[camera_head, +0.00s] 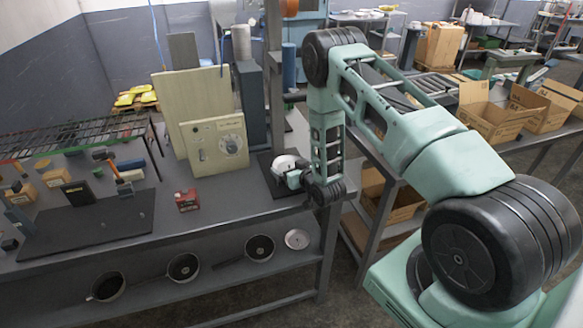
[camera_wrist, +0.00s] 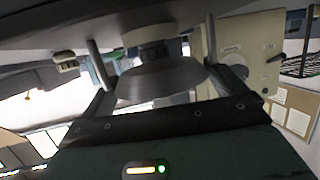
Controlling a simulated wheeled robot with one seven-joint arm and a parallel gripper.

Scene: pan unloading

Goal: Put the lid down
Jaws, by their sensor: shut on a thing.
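A pale, rounded lid (camera_head: 284,163) is at the right end of the workbench, over a dark square mat (camera_head: 264,184). My gripper (camera_head: 293,178) is beside it at its lower right and is shut on it. In the wrist view the grey lid (camera_wrist: 160,80) sits between the two fingers of my gripper (camera_wrist: 155,62), and its edge spans nearly the whole gap. Whether the lid touches the mat is hard to tell, since my gripper and wrist hide part of it.
A cream panel with a dial (camera_head: 216,145) stands behind the mat at left. A red box (camera_head: 187,200) lies on the bench. Several pans, one a dark pan (camera_head: 183,267), and a pale round disc (camera_head: 297,239) are on the lower shelf. Bench between box and mat is clear.

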